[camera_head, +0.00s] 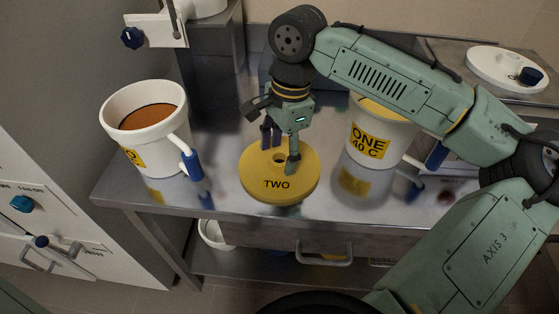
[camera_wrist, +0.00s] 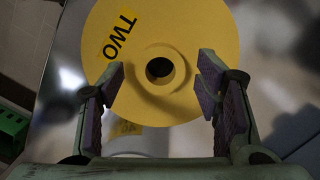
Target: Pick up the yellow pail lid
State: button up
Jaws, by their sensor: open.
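The yellow pail lid (camera_head: 262,187), marked TWO, lies flat on the steel table, with a raised ring and dark hole at its centre. It also shows in the wrist view (camera_wrist: 205,45). My gripper (camera_head: 279,158) points down over the lid, its fingers either side of the central ring. In the wrist view my gripper (camera_wrist: 160,85) is open, with purple pads apart and nothing between them. The ring sits between and slightly beyond the fingertips. Whether the fingertips touch the lid I cannot tell.
A white pail with brown contents (camera_head: 130,145) stands left on the steel table (camera_head: 225,205). A white pail marked ONE (camera_head: 385,150), with a yellow top, stands close right of the lid, partly behind my arm. A white lid (camera_head: 492,70) lies at the back right.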

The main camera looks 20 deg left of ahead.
jog(key=shift+f, duration=0.5)
jog(key=c, duration=1.2)
